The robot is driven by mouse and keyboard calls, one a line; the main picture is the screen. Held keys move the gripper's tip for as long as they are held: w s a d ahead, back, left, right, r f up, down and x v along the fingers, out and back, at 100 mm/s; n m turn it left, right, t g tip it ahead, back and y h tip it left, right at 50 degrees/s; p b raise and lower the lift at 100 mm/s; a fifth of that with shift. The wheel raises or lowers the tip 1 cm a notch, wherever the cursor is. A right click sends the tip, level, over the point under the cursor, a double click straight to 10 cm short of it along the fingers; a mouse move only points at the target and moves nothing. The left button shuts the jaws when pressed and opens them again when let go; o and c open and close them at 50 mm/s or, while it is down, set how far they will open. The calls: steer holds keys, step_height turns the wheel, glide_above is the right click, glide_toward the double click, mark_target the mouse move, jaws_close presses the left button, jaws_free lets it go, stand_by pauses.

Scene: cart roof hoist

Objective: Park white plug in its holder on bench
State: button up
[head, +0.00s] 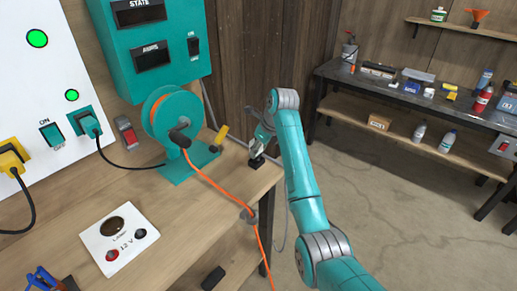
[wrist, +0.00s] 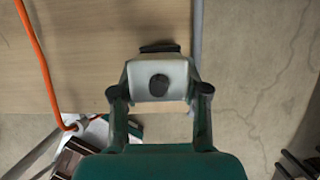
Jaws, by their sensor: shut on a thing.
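The white plug (wrist: 146,84) is between the two fingers of my gripper (wrist: 160,90) in the wrist view, with a round dark spot on its face. A dark piece (wrist: 160,47) shows just beyond it, and whether they touch is unclear. In the head view my gripper (head: 259,144) is low over the right end of the bench (head: 218,190), near its edge. A small black block (head: 257,162), which looks like the holder, sits on the bench right below. The plug is small there and partly hidden by my gripper.
A teal reel (head: 160,115) with an orange cable (head: 215,186) stands left of my gripper; the cable runs over the bench edge. A grey cable (wrist: 197,40) passes beside the plug. Open floor lies to the right.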

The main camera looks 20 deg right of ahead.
mark_target(260, 152)
steer(key=shift+f, duration=1.35)
steer(key=o, duration=1.4)
steer(key=shift+v, duration=3.75)
